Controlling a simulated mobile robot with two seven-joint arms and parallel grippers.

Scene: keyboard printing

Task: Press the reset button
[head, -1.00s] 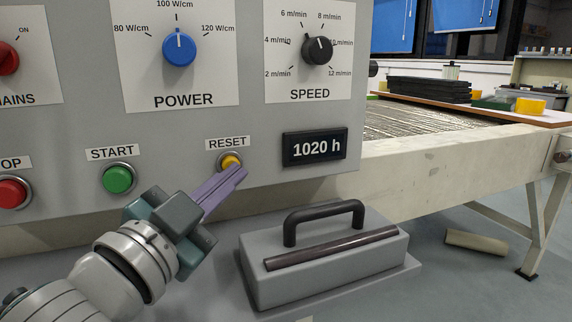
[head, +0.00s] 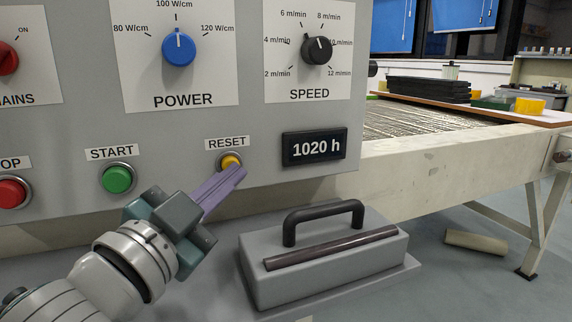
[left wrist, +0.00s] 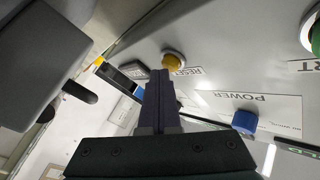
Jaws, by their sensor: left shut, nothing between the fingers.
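The yellow reset button (head: 230,161) sits in a metal ring on the grey panel, under the RESET label (head: 227,143) and left of the 1020 h display (head: 315,147). My left gripper (head: 240,172) is shut and empty, its purple fingers pointing up and right with the tips just below the button. In the left wrist view the reset button (left wrist: 174,60) shows just beyond the fingertips (left wrist: 160,74). I cannot tell whether the tips touch it. My right gripper is in no view.
The green start button (head: 117,179) and a red button (head: 11,193) lie to the left. The blue power knob (head: 179,49) and black speed knob (head: 317,50) are above. A grey block with a black handle (head: 325,215) stands below right of the gripper.

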